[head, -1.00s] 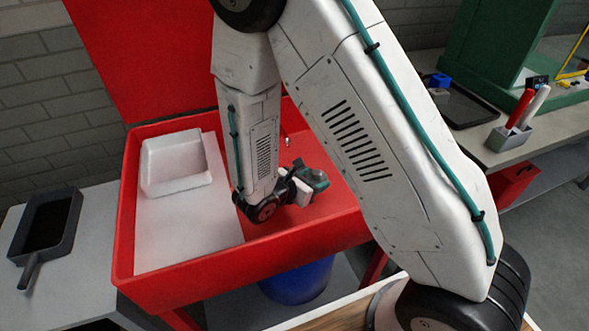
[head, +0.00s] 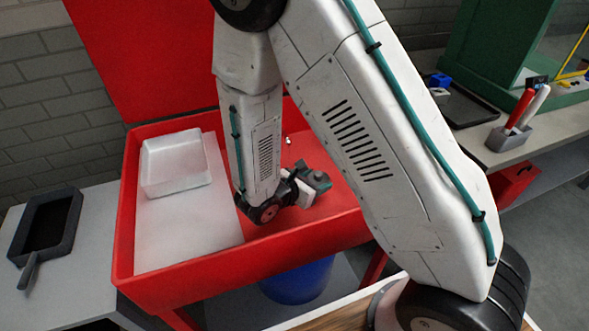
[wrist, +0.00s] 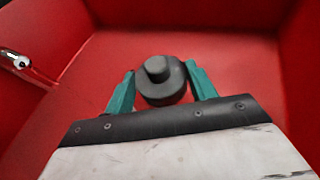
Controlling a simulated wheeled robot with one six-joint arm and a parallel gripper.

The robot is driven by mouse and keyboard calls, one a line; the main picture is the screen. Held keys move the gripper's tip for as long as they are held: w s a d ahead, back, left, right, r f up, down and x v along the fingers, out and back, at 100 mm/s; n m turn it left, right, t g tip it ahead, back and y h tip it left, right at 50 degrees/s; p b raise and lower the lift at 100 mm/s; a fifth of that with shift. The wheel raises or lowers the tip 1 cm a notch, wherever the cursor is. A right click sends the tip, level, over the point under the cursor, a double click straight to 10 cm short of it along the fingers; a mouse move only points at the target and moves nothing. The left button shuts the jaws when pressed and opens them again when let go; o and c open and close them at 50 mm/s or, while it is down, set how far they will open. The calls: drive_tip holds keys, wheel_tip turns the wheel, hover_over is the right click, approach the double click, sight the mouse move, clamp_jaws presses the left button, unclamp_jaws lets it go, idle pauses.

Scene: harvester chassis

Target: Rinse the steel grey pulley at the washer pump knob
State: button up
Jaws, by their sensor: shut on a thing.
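The steel grey pulley (wrist: 161,82) shows in the wrist view as a dark round disc with a raised hub. My gripper (wrist: 160,86) is shut on it, one teal finger on each side. In the head view my gripper (head: 316,184) is inside the red washer basin (head: 128,225), over its right part; the pulley is hard to make out there. A small shiny metal fitting (wrist: 18,60) stands at the left in the wrist view, apart from the pulley. I cannot tell whether it is the pump knob. No water is seen on the pulley.
A white tray (head: 205,165) sits on a pale board (head: 185,232) in the basin's left part. A dark pan (head: 72,222) lies on the left table. A blue bucket (head: 297,283) stands below the basin. A pen holder (head: 511,138) stands on the right bench. The basin floor around the pulley looks clear.

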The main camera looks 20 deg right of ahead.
idle(0.4)
drive_tip(key=s+d+r, duration=0.2)
drive_tip(key=s+r, duration=0.2)
drive_tip(key=shift+s, duration=0.25)
drive_tip(key=shift+d, duration=0.1)
idle(0.8)
